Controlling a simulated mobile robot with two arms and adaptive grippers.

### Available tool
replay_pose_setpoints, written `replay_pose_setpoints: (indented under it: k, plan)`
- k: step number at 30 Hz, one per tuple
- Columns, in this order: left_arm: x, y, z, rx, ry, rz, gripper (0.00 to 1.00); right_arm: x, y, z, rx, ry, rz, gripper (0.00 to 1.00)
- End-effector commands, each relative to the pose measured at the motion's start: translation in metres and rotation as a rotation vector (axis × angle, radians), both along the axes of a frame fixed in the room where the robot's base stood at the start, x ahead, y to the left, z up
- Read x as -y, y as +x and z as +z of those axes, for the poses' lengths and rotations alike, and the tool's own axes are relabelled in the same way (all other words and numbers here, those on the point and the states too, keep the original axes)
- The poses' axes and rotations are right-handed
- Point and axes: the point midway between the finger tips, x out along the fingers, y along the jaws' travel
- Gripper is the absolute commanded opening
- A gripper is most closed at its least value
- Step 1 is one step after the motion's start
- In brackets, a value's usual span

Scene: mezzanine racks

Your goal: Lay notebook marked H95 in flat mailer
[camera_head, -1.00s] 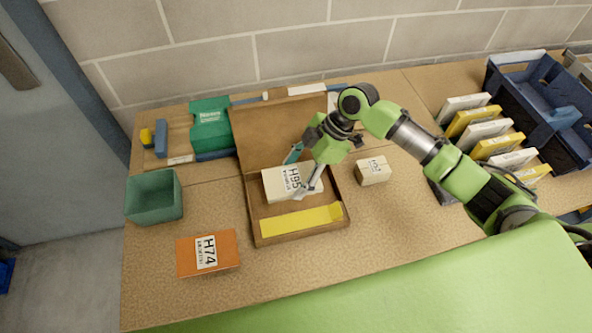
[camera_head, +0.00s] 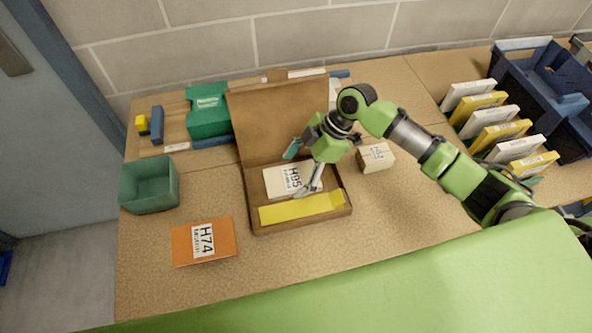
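The cream notebook marked H95 (camera_head: 282,181) is level inside the open brown flat mailer (camera_head: 345,189), behind its yellow strip. I cannot tell whether it touches the mailer's floor. My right gripper (camera_head: 304,190) reaches down over the mailer, its grey fingers shut on the notebook's right part. The fingers and wrist hide part of the notebook's right side. The mailer's lid (camera_head: 275,120) stands raised at the back. My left gripper is not in view.
An orange H74 notebook (camera_head: 222,242) lies front left, near a green bin (camera_head: 150,187). A small cream box (camera_head: 376,158) stands just right of the mailer. A green box (camera_head: 208,118) stands behind left. Upright white and yellow items and blue crates (camera_head: 520,75) stand right.

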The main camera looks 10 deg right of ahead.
Motion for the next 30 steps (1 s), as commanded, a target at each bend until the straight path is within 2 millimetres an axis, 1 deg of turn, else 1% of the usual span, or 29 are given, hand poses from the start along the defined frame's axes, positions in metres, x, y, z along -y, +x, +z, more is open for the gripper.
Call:
replay_pose_setpoints:
  k: [4, 7, 11, 14, 21, 24, 27, 30]
  plan:
    - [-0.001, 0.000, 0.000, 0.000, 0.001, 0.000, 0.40, 0.000, 0.000, 0.000, 0.000, 0.001, 0.000, 0.82]
    - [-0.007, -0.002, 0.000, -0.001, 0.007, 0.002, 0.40, 0.001, 0.000, 0.001, 0.000, 0.000, 0.000, 0.82]
    - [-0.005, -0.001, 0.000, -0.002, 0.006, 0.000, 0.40, 0.006, 0.001, 0.010, 0.001, 0.000, 0.000, 0.82]
    - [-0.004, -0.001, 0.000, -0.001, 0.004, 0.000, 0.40, 0.015, 0.001, 0.026, 0.004, -0.001, -0.001, 0.82]
    - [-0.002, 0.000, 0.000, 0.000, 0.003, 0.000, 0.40, 0.041, 0.001, 0.071, 0.004, 0.000, 0.000, 0.82]
    - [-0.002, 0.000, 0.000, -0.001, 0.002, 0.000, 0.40, 0.050, 0.001, 0.086, 0.003, 0.000, -0.001, 0.82]
    - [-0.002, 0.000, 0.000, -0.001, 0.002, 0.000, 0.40, 0.055, 0.000, 0.096, 0.001, 0.000, 0.000, 0.82]
    - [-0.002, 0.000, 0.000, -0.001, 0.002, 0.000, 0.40, 0.059, 0.000, 0.102, 0.002, 0.000, -0.001, 0.82]
